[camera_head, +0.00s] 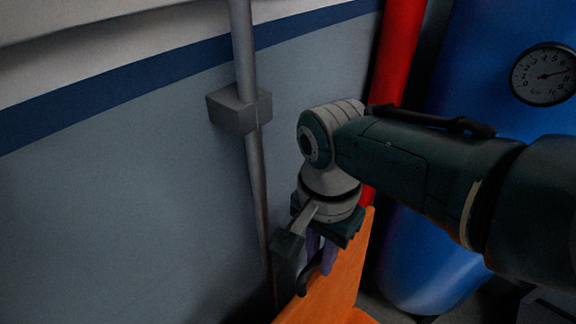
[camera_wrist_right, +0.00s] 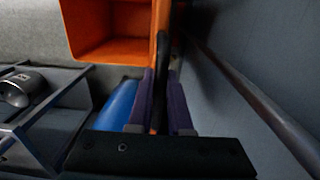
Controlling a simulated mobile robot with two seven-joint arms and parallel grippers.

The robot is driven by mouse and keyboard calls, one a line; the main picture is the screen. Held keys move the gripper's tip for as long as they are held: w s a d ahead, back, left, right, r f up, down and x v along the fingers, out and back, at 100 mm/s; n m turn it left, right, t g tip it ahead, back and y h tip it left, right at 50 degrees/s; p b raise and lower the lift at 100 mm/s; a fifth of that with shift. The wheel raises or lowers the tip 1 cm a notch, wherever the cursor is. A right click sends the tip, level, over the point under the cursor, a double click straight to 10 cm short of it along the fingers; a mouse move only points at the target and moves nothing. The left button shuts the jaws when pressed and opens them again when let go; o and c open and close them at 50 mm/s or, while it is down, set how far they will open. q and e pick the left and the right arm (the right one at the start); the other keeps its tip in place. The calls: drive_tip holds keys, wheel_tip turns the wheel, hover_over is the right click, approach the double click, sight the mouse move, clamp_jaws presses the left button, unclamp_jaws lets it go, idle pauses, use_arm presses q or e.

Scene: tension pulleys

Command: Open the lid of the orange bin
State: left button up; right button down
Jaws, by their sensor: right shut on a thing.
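The lid of the orange bin (camera_head: 342,275) stands up steeply near the grey wall in the head view. In the right wrist view the lid (camera_wrist_right: 154,25) shows nearly edge-on. Beside it the open orange bin (camera_wrist_right: 98,52) shows its hollow inside. My right gripper (camera_head: 316,258) points down at the lid's wall-side face. Its purple fingers are shut on the black handle (camera_head: 304,286), which lies between them in the right wrist view (camera_wrist_right: 162,60). The gripper and arm hide part of the lid. My left gripper is not in view.
A grey pipe (camera_head: 246,60) with a square bracket (camera_head: 238,110) runs along the wall close to my right gripper. A red pipe (camera_head: 398,50) and a blue tank (camera_head: 480,60) with a round gauge (camera_head: 543,74) stand behind my right arm.

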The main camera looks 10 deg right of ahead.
idle(0.3)
drive_tip(key=c, duration=0.8)
unclamp_jaws()
drive_tip(key=shift+c, duration=0.2)
drive_tip(key=shift+w, duration=0.1)
wheel_tip(320, 180, up, 9)
drive_tip(key=p, duration=0.4)
drive_tip(key=shift+r+p, duration=0.2)
drive_tip(key=shift+p, duration=0.2)
drive_tip(key=shift+r, duration=0.25)
